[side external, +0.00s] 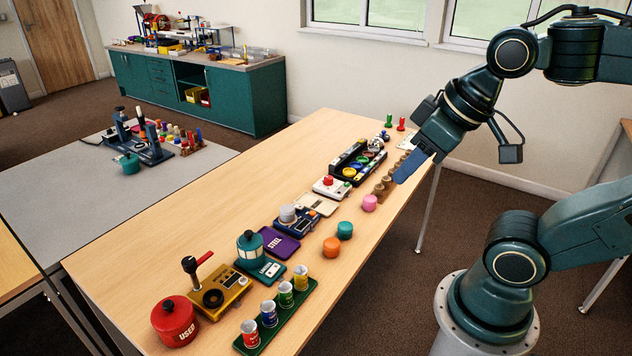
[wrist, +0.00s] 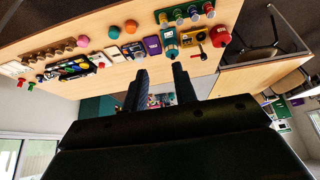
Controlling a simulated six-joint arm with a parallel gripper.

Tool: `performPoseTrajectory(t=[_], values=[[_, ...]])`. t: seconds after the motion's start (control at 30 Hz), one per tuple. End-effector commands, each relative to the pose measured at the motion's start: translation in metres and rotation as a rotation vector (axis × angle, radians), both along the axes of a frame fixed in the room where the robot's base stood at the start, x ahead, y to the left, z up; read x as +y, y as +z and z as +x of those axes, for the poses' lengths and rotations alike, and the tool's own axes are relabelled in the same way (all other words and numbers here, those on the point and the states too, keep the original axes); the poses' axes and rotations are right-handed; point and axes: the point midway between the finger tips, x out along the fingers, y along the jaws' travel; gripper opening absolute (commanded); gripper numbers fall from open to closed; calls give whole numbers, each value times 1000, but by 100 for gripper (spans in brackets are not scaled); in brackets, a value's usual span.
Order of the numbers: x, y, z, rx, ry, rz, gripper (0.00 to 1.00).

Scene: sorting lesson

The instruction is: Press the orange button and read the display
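An orange round block (side external: 331,247) stands on the wooden table's right part; it also shows in the wrist view (wrist: 130,26). I cannot tell whether it is a button. A panel with several coloured round tops (side external: 350,172) sits toward the far end; I cannot make out an orange one for sure. A blue device with a silver cylinder (side external: 300,219) and a gold device with a red-handled lever (side external: 222,292) stand in the row; no display reading is legible. My gripper (side external: 406,168) hangs over the far right part of the table; in the wrist view (wrist: 160,70) its fingers are apart and empty.
Teal (side external: 345,230) and pink (side external: 369,202) blocks stand near the orange one. A red-topped white device (side external: 329,187), a red pot (side external: 174,321) and a green tray (side external: 275,317) of cans are also on the table (side external: 185,245). The table's left strip is clear.

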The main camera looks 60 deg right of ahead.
Motion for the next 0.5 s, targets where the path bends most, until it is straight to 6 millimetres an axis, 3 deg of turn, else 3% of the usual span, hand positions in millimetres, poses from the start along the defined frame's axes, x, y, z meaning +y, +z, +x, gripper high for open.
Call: performPoseTrajectory(t=[0.03, 0.13, 0.5], values=[[0, 0, 0, 0, 0, 0, 18], [0, 0, 0, 0, 0, 0, 0], [0, 0, 0, 0, -1, 0, 0]])
